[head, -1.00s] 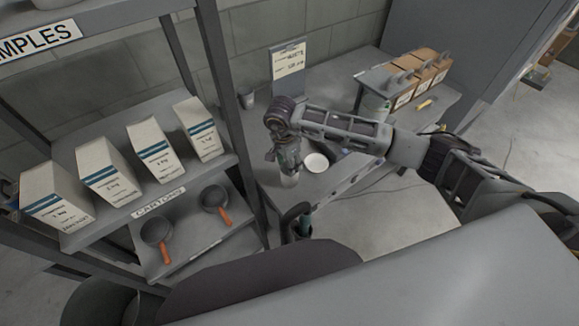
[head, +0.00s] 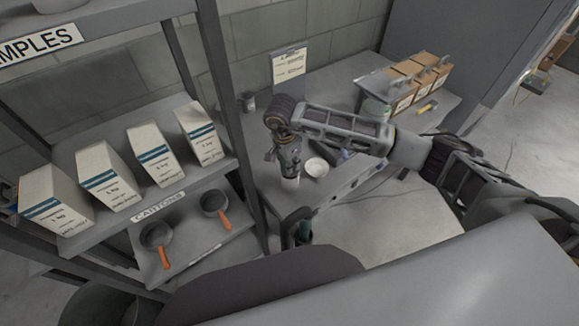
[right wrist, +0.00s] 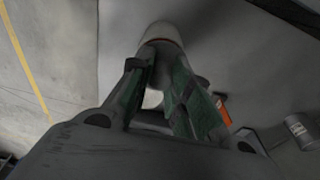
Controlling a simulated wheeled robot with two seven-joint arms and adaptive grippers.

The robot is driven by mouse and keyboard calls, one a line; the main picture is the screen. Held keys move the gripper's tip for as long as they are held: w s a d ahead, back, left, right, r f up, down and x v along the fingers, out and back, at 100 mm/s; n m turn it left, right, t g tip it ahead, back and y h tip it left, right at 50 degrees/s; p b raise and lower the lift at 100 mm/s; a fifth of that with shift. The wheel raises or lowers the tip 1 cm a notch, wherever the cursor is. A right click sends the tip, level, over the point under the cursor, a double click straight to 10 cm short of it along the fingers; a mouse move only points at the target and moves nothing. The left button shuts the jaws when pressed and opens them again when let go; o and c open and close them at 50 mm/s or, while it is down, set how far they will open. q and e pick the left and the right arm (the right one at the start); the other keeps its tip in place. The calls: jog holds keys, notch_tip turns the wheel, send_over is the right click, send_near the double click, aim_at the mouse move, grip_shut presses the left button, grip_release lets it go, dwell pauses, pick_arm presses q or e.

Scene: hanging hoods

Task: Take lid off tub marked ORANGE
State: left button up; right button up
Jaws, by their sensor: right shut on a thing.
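My right gripper (head: 289,166) points down over the bench and is shut on a pale, rounded thing (head: 290,183). In the right wrist view this thing (right wrist: 162,33) shows a pale round end beyond the green-padded fingers (right wrist: 165,75). I cannot tell whether it is a tub, a lid or something else. A white round dish (head: 316,167) sits on the bench just right of the gripper. I can read no ORANGE mark. A dark curved part with a teal piece (head: 301,229) at the near bench edge may be my left gripper; its jaws are unclear.
A shelf rack on the left holds several cartons (head: 155,153) and two orange-handled pans (head: 215,204). A notice (head: 289,66) and a small grey can (head: 248,101) stand at the back of the bench (head: 270,187). Brown boxes (head: 420,75) sit at the right.

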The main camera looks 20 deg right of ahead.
pick_arm(q)
jog(key=shift+f+b, duration=0.7)
jog(key=shift+f, duration=0.1)
pick_arm(e)
jog(key=shift+r, duration=4.15)
jog(key=shift+f, duration=0.1)
